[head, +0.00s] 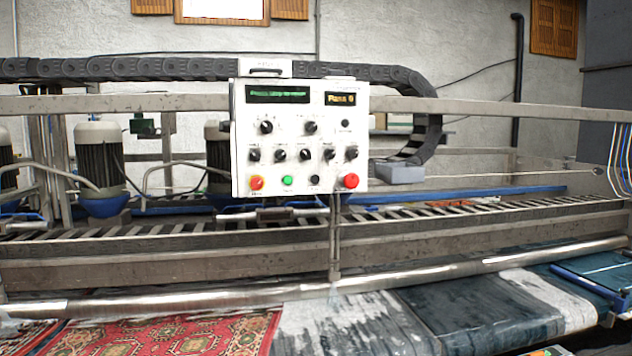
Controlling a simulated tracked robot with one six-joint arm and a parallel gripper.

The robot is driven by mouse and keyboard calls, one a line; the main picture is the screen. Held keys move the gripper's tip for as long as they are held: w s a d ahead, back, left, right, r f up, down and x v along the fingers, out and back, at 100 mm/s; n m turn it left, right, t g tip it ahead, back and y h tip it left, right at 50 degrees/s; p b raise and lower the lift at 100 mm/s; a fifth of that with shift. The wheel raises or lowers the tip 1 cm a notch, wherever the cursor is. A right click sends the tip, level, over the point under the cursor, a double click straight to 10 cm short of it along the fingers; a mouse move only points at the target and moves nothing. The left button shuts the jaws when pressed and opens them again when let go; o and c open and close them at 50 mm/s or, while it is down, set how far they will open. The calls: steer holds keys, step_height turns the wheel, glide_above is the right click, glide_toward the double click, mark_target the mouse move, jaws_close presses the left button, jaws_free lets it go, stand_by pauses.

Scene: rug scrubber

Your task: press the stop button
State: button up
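The white control panel (240,140) stands upright on a post in the middle of the head view. A large red round button (350,181) sits at its lower right corner and looks like the stop button. The labels are too small to read. My gripper is not in the head view, and nothing covers the front of the panel.
A long metal roller (400,281) and slatted rail run across below the panel. A red patterned rug (180,335) and a grey-blue rug (470,310) lie in front. Motors (101,160) stand at the left. A black cable chain (150,68) passes behind the panel.

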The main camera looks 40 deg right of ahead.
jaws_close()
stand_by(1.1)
